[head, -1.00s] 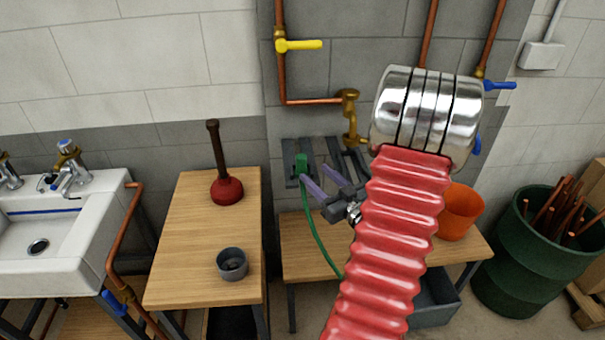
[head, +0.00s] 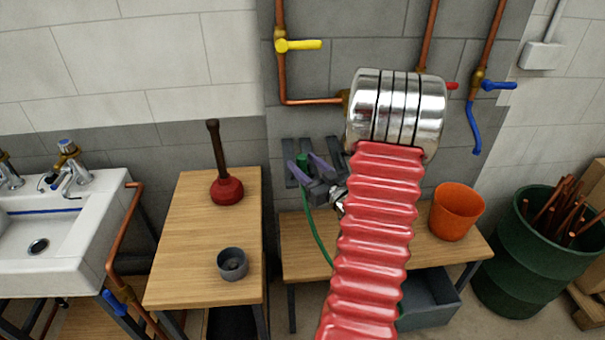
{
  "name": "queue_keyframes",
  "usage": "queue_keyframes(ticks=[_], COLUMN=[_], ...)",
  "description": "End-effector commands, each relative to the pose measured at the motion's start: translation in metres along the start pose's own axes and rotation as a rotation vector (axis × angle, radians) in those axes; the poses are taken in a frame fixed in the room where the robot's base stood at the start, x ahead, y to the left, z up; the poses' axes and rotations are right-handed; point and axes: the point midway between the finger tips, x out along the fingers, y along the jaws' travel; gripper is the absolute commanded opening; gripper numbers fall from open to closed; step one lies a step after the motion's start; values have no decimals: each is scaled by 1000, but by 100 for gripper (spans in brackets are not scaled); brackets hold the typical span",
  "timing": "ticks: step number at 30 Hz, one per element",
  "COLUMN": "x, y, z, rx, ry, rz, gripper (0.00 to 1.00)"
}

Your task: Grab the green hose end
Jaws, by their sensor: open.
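The green hose end (head: 302,160) stands upright in a dark slotted rack on the grey wall. Its thin green hose (head: 318,238) hangs down from it and passes behind my red arm. My gripper (head: 306,167) is open, with two purple fingers. In the head view the hose end shows between the fingertips, one on each side. I cannot tell from this one view whether the fingers touch it or are level with it in depth. My arm hides part of the rack and the lower hose.
A wooden bench (head: 300,262) with an orange bucket (head: 457,211) stands below. A wooden table (head: 195,220) with a red plunger (head: 227,190) and grey cup (head: 232,264) is at left. Copper pipes with yellow (head: 298,45) and blue (head: 499,86) valve handles run on the wall.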

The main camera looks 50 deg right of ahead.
Motion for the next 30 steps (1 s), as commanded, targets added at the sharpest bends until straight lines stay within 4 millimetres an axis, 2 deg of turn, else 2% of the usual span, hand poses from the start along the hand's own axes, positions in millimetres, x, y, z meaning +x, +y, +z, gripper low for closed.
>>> queue_keyframes(ticks=[5,21,30], x=[16,17,17], y=[0,0,0], z=[0,0,0], rx=[1,1,1], ry=[0,0,0], rz=[0,2,2], gripper=[48,48,28])
